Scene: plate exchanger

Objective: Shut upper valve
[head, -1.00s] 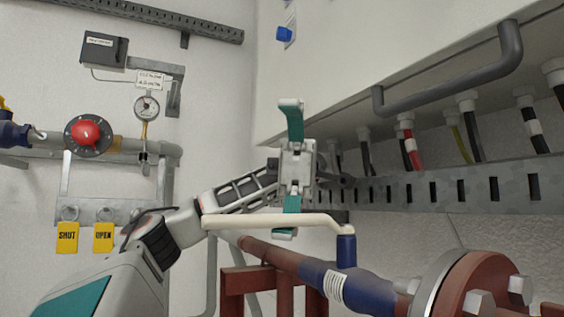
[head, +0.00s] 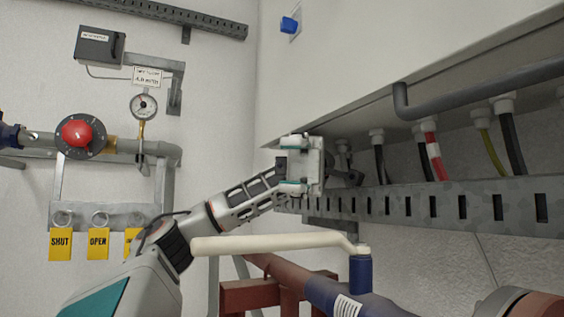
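A valve with a blue body (head: 360,280) and a long cream lever (head: 270,242) sits on the red-brown pipe (head: 285,275) at the bottom. The lever points left from its stem. My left gripper (head: 284,165) is above the lever, apart from it in the picture, in front of the slotted rail. Its teal-edged fingers are drawn in close, and nothing shows between them. My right gripper is out of view. A second valve with a red round knob (head: 76,132) is on the grey wall pipe at left. No label marks either as the upper valve.
Yellow SHUT (head: 60,245) and OPEN (head: 98,245) tags hang on the left; another is partly hidden by my arm. A pressure gauge (head: 143,106) is above.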

